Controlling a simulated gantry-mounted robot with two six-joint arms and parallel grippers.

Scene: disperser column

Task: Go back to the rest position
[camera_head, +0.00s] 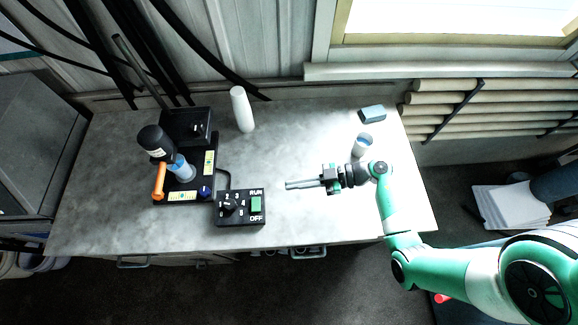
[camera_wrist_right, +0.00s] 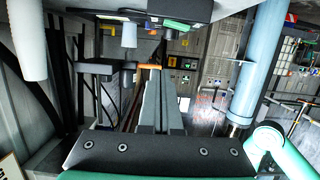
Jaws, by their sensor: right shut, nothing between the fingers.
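My right gripper (camera_head: 300,184) is shut and empty above the middle right of the pale worktop, pointing left. Its closed fingers (camera_wrist_right: 160,105) also show in the right wrist view. The disperser (camera_head: 158,143) stands on the left of the worktop, with a black motor head, an orange handle (camera_head: 159,181) and a blue-and-white container (camera_head: 182,168) below the head. A black control box (camera_head: 241,204) with a dial and a green switch sits to the left of the gripper, apart from it. My left gripper is not in view.
A white cylinder (camera_head: 242,109) stands at the back of the worktop (camera_head: 290,225). A small white container (camera_head: 362,145) with blue inside stands just behind my right wrist. A blue-grey block (camera_head: 372,115) lies at the back right. The worktop between the white cylinder and gripper is clear.

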